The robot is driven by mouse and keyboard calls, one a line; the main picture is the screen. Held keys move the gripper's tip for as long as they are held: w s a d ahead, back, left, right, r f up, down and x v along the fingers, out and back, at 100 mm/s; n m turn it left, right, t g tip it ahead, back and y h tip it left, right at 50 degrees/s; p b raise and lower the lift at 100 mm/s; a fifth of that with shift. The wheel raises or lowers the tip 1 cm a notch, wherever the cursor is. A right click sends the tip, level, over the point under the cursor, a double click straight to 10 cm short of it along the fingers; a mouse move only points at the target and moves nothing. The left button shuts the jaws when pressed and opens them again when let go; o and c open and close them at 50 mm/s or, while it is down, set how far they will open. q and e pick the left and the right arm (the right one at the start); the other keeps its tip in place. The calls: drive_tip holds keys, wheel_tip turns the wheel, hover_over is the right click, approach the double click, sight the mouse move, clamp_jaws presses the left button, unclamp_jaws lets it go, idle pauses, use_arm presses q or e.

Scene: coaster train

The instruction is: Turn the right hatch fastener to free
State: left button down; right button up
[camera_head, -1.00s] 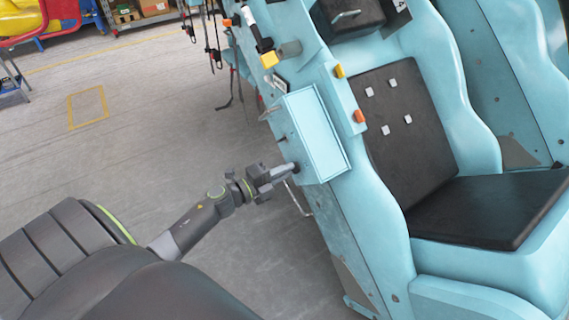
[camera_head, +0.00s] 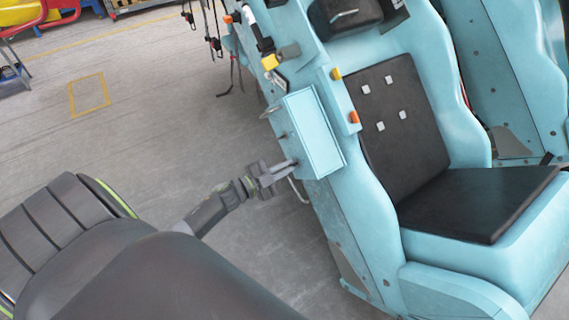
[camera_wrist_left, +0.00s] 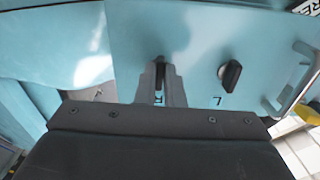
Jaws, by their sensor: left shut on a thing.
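The light-blue hatch (camera_head: 318,136) is a box panel on the side of the coaster car. In the left wrist view the hatch face (camera_wrist_left: 195,35) carries two dark fasteners. The right fastener (camera_wrist_left: 160,60) is by a partly hidden letter that looks like R. The left fastener (camera_wrist_left: 230,75) is by an L, stands free and is slightly tilted. My left gripper (camera_head: 292,163) reaches the hatch's lower edge. In the wrist view its fingers (camera_wrist_left: 160,78) are shut on the right fastener, hiding most of it. My right gripper is not in view.
A metal handle (camera_wrist_left: 294,78) sticks out beside the left fastener. The car's black seat (camera_head: 475,200) is to the right of the hatch. The grey floor (camera_head: 150,130) left of the car is clear.

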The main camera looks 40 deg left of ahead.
use_arm(q)
drive_tip(key=shift+n, duration=0.3)
drive_tip(key=c, duration=1.5)
unclamp_jaws()
drive_tip(key=shift+c, duration=0.2)
drive_tip(key=shift+s, duration=0.1)
drive_tip(key=b+v, duration=0.3)
drive_tip(key=v, duration=1.4)
drive_tip(key=shift+a+f, duration=0.1)
drive_tip(key=shift+f, duration=0.05)
